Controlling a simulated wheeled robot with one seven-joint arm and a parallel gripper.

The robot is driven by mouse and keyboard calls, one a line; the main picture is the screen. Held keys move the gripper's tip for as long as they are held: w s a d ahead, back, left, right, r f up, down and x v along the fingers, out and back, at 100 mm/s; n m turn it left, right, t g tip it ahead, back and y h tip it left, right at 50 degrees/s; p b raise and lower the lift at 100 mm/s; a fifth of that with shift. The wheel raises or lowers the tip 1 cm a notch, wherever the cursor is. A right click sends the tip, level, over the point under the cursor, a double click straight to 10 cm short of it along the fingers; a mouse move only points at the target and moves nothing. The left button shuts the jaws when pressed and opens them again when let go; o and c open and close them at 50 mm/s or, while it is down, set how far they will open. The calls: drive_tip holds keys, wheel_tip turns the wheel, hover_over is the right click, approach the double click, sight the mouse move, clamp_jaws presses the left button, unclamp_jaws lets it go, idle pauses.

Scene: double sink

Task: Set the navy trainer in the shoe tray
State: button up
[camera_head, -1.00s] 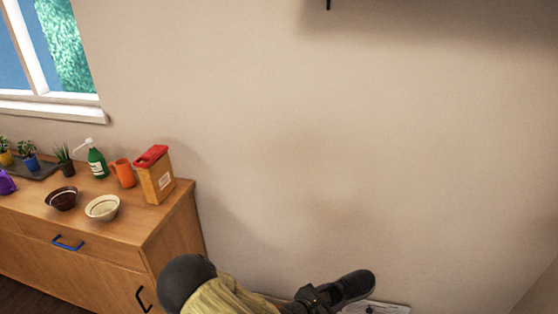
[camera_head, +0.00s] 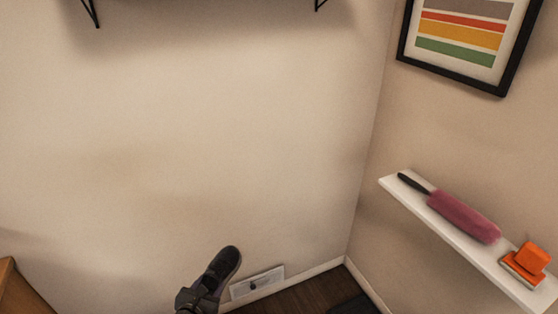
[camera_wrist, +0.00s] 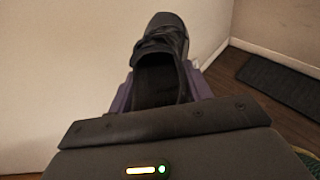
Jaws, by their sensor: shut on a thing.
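The navy trainer (camera_head: 224,266) looks very dark and is held up in front of the wall, toe pointing up and away. My gripper (camera_head: 203,292) is shut on its heel end. In the wrist view the trainer (camera_wrist: 163,40) sticks out beyond my gripper (camera_wrist: 160,95), with a finger on each side of its opening. A dark flat thing (camera_wrist: 282,85) lies on the floor at the right of the wrist view, apart from the trainer; its edge also shows in the head view (camera_head: 352,304). I cannot tell whether it is the shoe tray or a mat.
A white wall plate (camera_head: 258,283) sits low on the wall. A white shelf (camera_head: 452,240) on the right wall bears a pink duster (camera_head: 465,217) and an orange-topped thing (camera_head: 528,262). A wooden cabinet corner (camera_head: 18,292) is at far left. A green patterned edge (camera_wrist: 309,162) shows lower right.

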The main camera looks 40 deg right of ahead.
drive_tip(key=shift+w+d+r+n+t+y, duration=0.15)
drive_tip(key=shift+w+d+n+t+y, duration=0.35)
drive_tip(key=shift+n+y, duration=0.1)
drive_tip(key=shift+w+d+r+n+t+y, duration=0.15)
drive_tip(key=shift+w+d+n+t+y, duration=0.25)
drive_tip(key=shift+w+n+t+y, duration=0.15)
drive_tip(key=shift+w+f+n+t+y, duration=0.2)
drive_tip(key=shift+n+t+y, duration=0.05)
drive_tip(key=shift+n+y, duration=0.35)
drive_tip(key=a+f+n+y, duration=0.1)
drive_tip(key=n+y, duration=0.1)
drive_tip(key=s+f+n+t+y, duration=0.1)
drive_tip(key=f+y, duration=0.1)
drive_tip(key=a+f+n+y, duration=0.1)
drive_tip(key=f+n+y, duration=0.1)
drive_tip(key=shift+s+a+f+n+t, duration=0.1)
drive_tip(key=shift+s+a+n+t, duration=0.1)
drive_tip(key=shift+a+n+t, duration=0.15)
drive_tip(key=shift+s+a+f+y, duration=0.1)
drive_tip(key=shift+s+f+y, duration=0.1)
drive_tip(key=shift+y, duration=0.15)
